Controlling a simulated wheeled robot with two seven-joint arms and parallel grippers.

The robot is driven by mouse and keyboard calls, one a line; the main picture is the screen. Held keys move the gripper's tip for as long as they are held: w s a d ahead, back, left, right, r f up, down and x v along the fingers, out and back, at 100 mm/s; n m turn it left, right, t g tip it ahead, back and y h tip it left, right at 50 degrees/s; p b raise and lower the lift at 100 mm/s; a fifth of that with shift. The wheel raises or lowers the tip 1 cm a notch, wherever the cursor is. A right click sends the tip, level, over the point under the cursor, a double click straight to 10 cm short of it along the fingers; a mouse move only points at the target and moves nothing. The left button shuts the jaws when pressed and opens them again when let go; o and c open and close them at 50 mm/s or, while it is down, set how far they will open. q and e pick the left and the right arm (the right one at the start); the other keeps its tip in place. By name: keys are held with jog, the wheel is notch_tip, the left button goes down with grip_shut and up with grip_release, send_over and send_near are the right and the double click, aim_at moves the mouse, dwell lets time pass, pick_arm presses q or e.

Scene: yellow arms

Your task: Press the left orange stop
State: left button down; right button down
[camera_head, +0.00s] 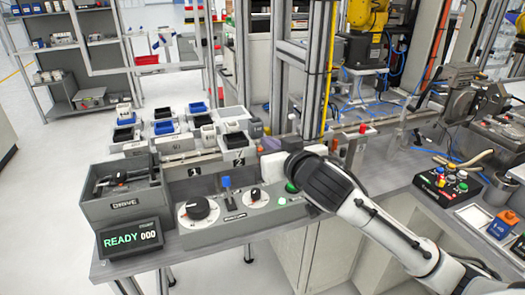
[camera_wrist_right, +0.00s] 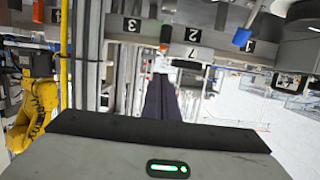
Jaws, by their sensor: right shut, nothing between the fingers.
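My right arm comes in from the lower right in the head view. Its dark wrist (camera_head: 318,180) is over the back right of the control panel, and its fingers are hidden there. In the right wrist view, which looks upside down, the right gripper (camera_wrist_right: 160,80) shows dark fingers together and empty, pointing at a grey rail with number plates. A small orange stop (camera_wrist_right: 165,36) shows near the fingertips, beside plate 2; I cannot tell whether they touch. A small orange-red piece (camera_head: 260,149) shows left of the wrist in the head view. The left gripper is not in view.
The control panel (camera_head: 235,222) has dials, a blue lever and a green button (camera_head: 291,187). A READY display (camera_head: 130,238) and a DRIVE box (camera_head: 124,200) stand to the left. Bins (camera_head: 165,128) sit behind. A button box (camera_head: 447,186) stands to the right.

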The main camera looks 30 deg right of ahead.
notch_tip(320, 180, down, 4)
jog(key=b, duration=0.3)
jog(key=shift+b, duration=0.4)
jog(key=shift+s, duration=0.1)
jog(key=shift+f, duration=0.1)
